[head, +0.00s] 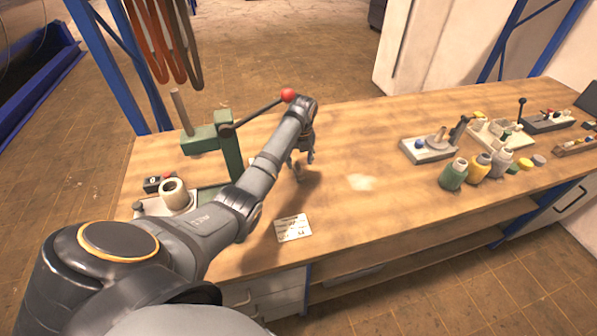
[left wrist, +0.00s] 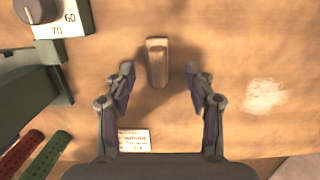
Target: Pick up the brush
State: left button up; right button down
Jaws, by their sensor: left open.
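A small tan and grey-brown object (left wrist: 157,62), which I take to be the brush, is on the wooden workbench, between and slightly beyond my left gripper's fingertips in the left wrist view. My left gripper (left wrist: 159,84) is open above the bench, with clear gaps on both sides of the object and no finger touching it. In the head view the left gripper (head: 303,158) points down at the bench, and the arm and fingers largely hide the object. My right gripper is not in view.
A green lever press (head: 228,150) with a red knob stands close to the left arm. A printed card (head: 293,228) lies near the bench's front edge. A pale patch (head: 360,182) marks the bench. Bottles (head: 453,175) and small fixtures (head: 430,148) stand at right. The middle is clear.

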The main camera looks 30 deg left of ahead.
aim_at(299, 166)
pick_arm(q)
notch_tip(299, 166, down, 4)
jog(key=shift+s+a+f+p, duration=0.15)
jog(key=shift+f+p, duration=0.1)
jog(key=shift+p, duration=0.3)
jog(key=shift+f, duration=0.35)
jog(key=shift+c, duration=0.4)
jog(key=c, duration=0.7)
grip_shut()
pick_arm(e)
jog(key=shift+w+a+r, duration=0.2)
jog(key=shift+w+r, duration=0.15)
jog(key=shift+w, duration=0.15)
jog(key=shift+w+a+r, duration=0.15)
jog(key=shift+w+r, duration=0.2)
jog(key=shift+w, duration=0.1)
